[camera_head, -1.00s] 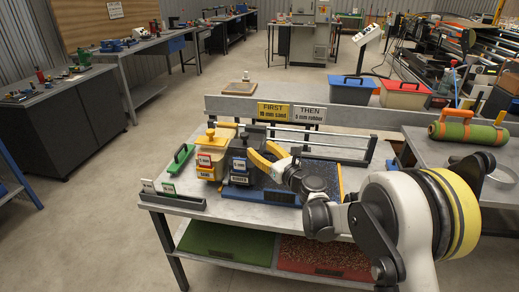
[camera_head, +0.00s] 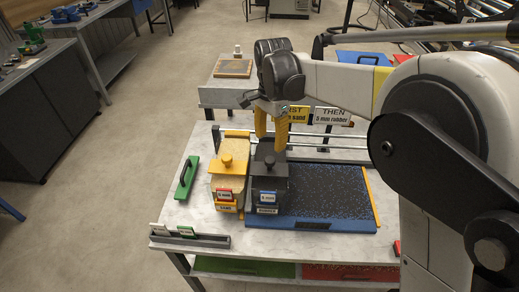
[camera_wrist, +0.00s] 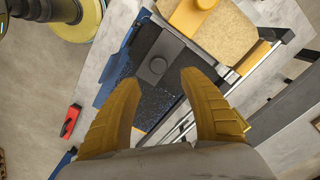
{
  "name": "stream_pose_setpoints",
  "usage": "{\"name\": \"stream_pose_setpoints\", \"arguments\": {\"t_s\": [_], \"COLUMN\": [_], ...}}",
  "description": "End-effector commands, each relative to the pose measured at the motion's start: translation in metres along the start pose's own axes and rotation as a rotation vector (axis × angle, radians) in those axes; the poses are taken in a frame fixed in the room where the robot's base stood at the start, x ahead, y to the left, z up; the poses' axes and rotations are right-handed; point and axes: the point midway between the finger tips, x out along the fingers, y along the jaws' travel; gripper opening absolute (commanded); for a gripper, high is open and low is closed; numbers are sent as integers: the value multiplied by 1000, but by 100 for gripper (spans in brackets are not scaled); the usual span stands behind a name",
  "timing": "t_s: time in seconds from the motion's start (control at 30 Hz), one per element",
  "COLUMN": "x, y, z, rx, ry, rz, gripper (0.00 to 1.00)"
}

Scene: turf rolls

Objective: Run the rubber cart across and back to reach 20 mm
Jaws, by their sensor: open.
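The rubber cart (camera_head: 267,183) is a black hopper with a dark knob and a blue-edged label. It stands at the left end of the blue tray (camera_head: 312,224), whose bed is dark with speckles. My gripper (camera_head: 270,142), with yellow fingers, is open and points down over the cart's knob. In the wrist view, the black cart (camera_wrist: 172,52) and its round knob lie just beyond the gap between my fingertips (camera_wrist: 159,80). No contact is visible. The yellow sand cart (camera_head: 226,185), filled with tan sand, stands directly left of the black cart.
A green-handled tool (camera_head: 186,177) lies left of the carts. A slotted rack (camera_head: 190,238) with small tags stands at the table's front left. Rails (camera_head: 330,151) run behind the tray. Signs (camera_head: 333,116) stand at the back, the right one reading "THEN 5 mm rubber".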

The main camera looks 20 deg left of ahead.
Motion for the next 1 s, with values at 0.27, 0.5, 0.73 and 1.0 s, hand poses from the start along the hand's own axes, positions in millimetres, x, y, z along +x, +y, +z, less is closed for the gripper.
{"name": "stream_pose_setpoints", "arguments": {"t_s": [0.27,0.5,0.73,1.0], "x": [59,93,101,100], "y": [-2,-2,-2,-2], "z": [0,0,0,0], "rx": [2,2,3,3], "ry": [-1,-2,-2,-2], "rz": [-4,-5,-5,-5], "gripper": [51,51,51,22]}}
